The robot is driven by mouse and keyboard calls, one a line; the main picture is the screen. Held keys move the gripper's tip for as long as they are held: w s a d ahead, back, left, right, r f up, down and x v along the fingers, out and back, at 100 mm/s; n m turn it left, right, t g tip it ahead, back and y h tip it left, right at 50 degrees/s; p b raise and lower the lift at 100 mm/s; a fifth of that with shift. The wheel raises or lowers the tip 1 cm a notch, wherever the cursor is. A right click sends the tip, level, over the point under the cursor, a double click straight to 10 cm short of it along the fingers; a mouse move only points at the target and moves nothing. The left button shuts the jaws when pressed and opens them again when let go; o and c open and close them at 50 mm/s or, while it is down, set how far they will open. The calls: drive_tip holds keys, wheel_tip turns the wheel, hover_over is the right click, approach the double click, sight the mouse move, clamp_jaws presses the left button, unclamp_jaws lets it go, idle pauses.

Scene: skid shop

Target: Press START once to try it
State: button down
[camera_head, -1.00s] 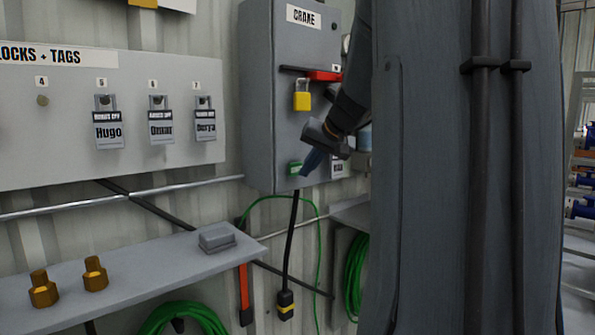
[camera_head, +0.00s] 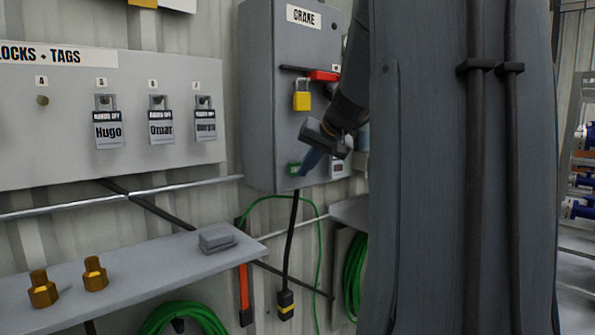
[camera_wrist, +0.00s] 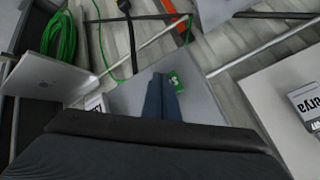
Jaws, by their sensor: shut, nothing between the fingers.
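The grey CRANE box (camera_head: 283,140) hangs on the corrugated wall. A small green START control (camera_head: 294,169) is low on its front; it also shows in the wrist view (camera_wrist: 175,82), where its lettering is too small to read fully. My gripper (camera_head: 305,172) is shut and empty, its blue-grey fingers pointing at the box's lower front. In the wrist view the fingertips (camera_wrist: 168,80) overlap the green control's near edge. I cannot tell whether they touch it. The fingers hide part of the control.
A red handle (camera_head: 324,76) with a yellow padlock (camera_head: 302,100) is higher on the box. A lock board (camera_head: 60,105) hangs at left. A shelf (camera_head: 150,285) carries brass fittings (camera_head: 95,274). A black cable (camera_head: 289,250) hangs below the box. My arm hides the right side.

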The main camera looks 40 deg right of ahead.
drive_tip(key=shift+w, duration=0.55)
idle(0.4)
drive_tip(key=shift+s, duration=0.15)
idle(0.3)
drive_tip(key=shift+s+b, duration=0.35)
drive_tip(key=shift+s, duration=0.45)
drive_tip(key=shift+s+d, duration=0.1)
drive_tip(key=shift+s, duration=0.05)
drive_tip(key=s+b, duration=0.1)
drive_tip(key=s, duration=0.3)
drive_tip(key=shift+s+d, duration=0.15)
drive_tip(key=shift+s, duration=0.2)
idle(0.5)
